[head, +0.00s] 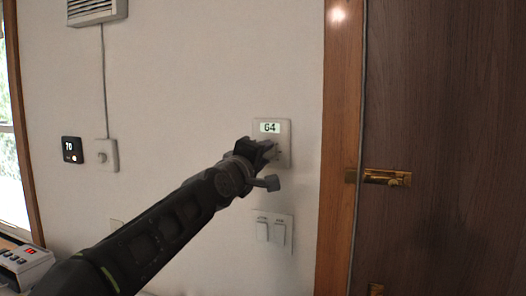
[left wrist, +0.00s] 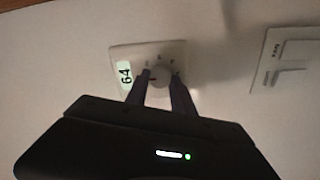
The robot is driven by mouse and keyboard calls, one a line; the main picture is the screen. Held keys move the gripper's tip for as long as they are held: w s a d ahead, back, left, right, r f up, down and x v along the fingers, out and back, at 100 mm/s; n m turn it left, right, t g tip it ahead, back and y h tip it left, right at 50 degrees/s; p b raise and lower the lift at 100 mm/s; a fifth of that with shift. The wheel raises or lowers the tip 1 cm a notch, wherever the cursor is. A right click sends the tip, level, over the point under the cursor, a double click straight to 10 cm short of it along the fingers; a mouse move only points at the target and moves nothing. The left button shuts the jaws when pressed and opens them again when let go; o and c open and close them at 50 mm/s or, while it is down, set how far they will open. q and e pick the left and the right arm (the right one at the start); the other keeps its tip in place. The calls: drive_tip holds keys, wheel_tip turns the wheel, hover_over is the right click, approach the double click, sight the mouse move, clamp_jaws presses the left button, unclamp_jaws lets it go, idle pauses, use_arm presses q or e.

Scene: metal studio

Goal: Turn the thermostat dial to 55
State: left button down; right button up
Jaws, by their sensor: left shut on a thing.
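The thermostat (head: 285,130) is a pale square plate on the wall, left of the wooden door frame. Its small lit display (head: 270,127) reads 64, and the same reading shows sideways in the left wrist view (left wrist: 125,76). My left gripper (head: 268,148) is at the lower part of the plate and hides most of the dial in the head view. My right gripper is in neither view.
Below the thermostat is a double switch plate (head: 273,233). Further left are a black panel reading 70 (head: 72,149) and a white wall box with a cord (head: 107,155). A dark wooden door (head: 450,100) with a brass latch (head: 385,177) stands at right.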

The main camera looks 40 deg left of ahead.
use_arm(q)
drive_tip(key=shift+n, duration=0.4)
drive_tip(key=c, duration=1.1)
unclamp_jaws()
drive_tip(key=b+v, duration=0.2)
drive_tip(key=v, duration=0.5)
drive_tip(key=shift+s+d, duration=0.15)
drive_tip(key=shift+s, duration=0.2)
